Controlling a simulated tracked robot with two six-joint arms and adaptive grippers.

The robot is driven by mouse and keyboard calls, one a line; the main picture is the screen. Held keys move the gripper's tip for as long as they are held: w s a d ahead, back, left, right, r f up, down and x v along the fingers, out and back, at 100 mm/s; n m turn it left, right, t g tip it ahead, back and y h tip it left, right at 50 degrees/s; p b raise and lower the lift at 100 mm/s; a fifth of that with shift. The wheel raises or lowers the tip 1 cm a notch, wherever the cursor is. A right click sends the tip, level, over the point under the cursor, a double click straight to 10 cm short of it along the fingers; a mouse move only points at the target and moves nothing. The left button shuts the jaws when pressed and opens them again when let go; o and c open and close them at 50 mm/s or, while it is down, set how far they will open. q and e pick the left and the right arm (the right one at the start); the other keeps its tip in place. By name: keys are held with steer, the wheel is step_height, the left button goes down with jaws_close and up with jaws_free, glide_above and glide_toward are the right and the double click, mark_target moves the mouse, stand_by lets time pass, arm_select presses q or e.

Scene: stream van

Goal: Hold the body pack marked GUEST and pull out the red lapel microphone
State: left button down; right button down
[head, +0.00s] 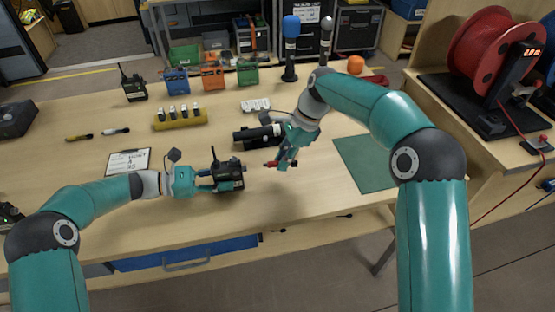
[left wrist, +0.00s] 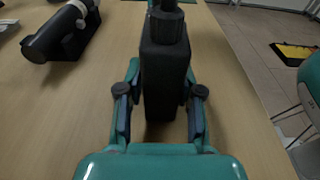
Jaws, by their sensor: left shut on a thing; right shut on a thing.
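A black body pack (head: 231,176) is held just above or on the table near its front edge; I cannot read a GUEST mark on it. My left gripper (head: 214,180) is shut on it from the left. In the left wrist view the pack (left wrist: 165,70) stands between the two fingers, its dark top fitting towards the picture's top. My right gripper (head: 281,161) is shut on the small red lapel microphone (head: 270,164), to the right of the pack and apart from it. The right gripper partly hides the microphone.
A black cylinder (head: 258,135) lies behind the pack, near my right gripper. A green mat (head: 365,163) is to the right. A clipboard (head: 128,162), a yellow battery holder (head: 180,119) and a radio (head: 132,84) are further left. Blue and grey microphones (head: 291,45) stand at the back.

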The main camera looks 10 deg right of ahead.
arm_select(q)
steer(key=c, duration=0.7)
jaws_free()
steer(key=a, duration=0.3)
steer(key=a+r, duration=0.1)
steer(key=a, duration=0.7)
steer(key=shift+a+r, duration=0.15)
steer(key=shift+r, duration=0.1)
steer(key=shift+a, duration=0.3)
